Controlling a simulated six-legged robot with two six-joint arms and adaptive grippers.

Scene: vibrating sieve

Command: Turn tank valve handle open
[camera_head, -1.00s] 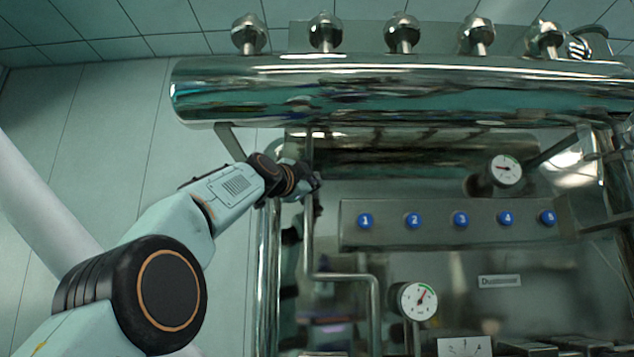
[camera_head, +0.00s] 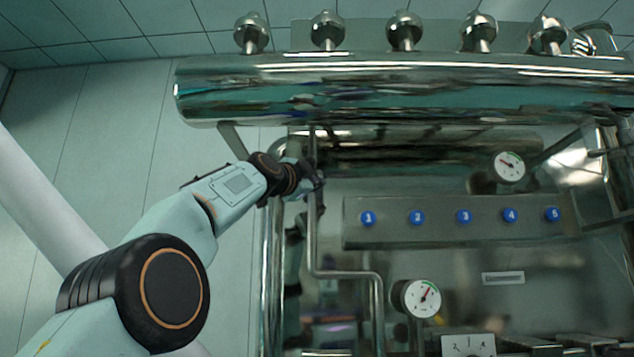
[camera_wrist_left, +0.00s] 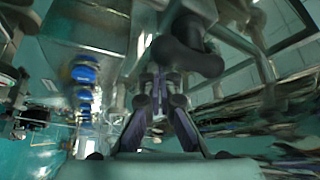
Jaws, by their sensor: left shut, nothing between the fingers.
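My left gripper (camera_head: 316,180) is at the left end of the steel machine, beside a vertical pipe and below the large horizontal tank. It is small and dark in the head view, and part of it blends into the pipework. In the left wrist view the fingers (camera_wrist_left: 161,82) come together and hold nothing. A dark, rounded, knob-like part (camera_wrist_left: 187,47) appears just beyond the fingertips in that view. It may be the valve handle, but blur leaves this unclear, and I cannot tell whether the fingers touch it. My right gripper is in neither view.
The polished horizontal tank (camera_head: 400,85) spans the top. A vertical pipe (camera_head: 311,230) runs close to my gripper and bends right lower down. A panel with several numbered blue buttons (camera_head: 464,216) and two gauges (camera_head: 422,298) lie to the right. Bare floor is at left.

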